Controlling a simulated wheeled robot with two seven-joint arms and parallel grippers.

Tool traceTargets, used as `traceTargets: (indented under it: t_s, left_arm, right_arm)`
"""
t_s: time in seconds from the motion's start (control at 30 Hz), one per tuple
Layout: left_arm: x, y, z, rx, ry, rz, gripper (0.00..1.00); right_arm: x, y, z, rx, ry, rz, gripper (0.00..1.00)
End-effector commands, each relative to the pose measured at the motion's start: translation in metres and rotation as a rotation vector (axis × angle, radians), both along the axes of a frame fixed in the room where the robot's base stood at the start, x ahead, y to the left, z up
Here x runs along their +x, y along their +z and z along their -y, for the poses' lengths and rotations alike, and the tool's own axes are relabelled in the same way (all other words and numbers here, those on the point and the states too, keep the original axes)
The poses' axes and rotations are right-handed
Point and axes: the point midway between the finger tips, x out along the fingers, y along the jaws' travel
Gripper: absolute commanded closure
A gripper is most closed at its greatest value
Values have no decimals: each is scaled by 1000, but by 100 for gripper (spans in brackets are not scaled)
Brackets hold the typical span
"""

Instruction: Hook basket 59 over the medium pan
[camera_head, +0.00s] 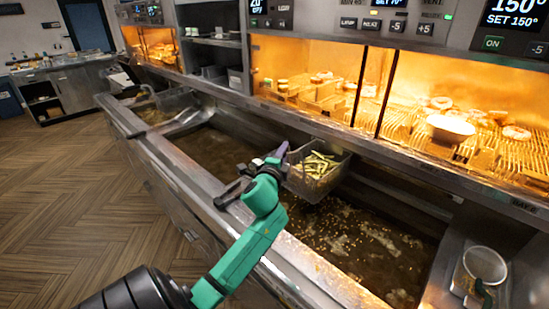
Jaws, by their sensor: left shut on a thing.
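A wire basket (318,176) holding yellow fries hangs out over the fryer in the middle of the view; no number on it is readable. My left gripper (268,166) is at the basket's left side, shut on its handle, which the gripper mostly hides. The basket is near the boundary between the middle oil pan (212,150) and the near oil pan (375,240); I cannot tell whether it touches a rim. The near pan's oil has pale foam and bits floating in it. No label tells which pan is the medium one. My right gripper is not in view.
Another basket (174,101) sits at the far left pan. A metal strainer cup (485,265) stands at the lower right. Lit warming shelves (440,130) with food and a white bowl (450,128) run behind the fryer. The wooden floor (90,190) at left is clear.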

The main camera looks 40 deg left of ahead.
Motion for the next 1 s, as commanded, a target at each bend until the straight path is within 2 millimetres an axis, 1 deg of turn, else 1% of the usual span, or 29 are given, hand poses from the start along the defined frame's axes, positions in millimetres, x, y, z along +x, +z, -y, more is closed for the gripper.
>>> traceTargets:
  t_s: [0.1,0.37,0.4,0.5,0.63,1.0]
  left_arm:
    - [14,2,0,0,-1,4,100]
    - [32,1,0,0,-2,3,100]
    - [34,-2,0,0,-2,3,100]
    - [33,-12,0,1,-2,3,100]
    - [33,-19,0,1,-1,4,100]
    - [33,-21,0,0,-1,3,100]
  right_arm:
    - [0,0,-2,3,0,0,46]
    - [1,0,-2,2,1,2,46]
    - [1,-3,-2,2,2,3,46]
    - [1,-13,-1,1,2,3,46]
    - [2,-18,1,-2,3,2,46]
    - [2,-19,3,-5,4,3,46]
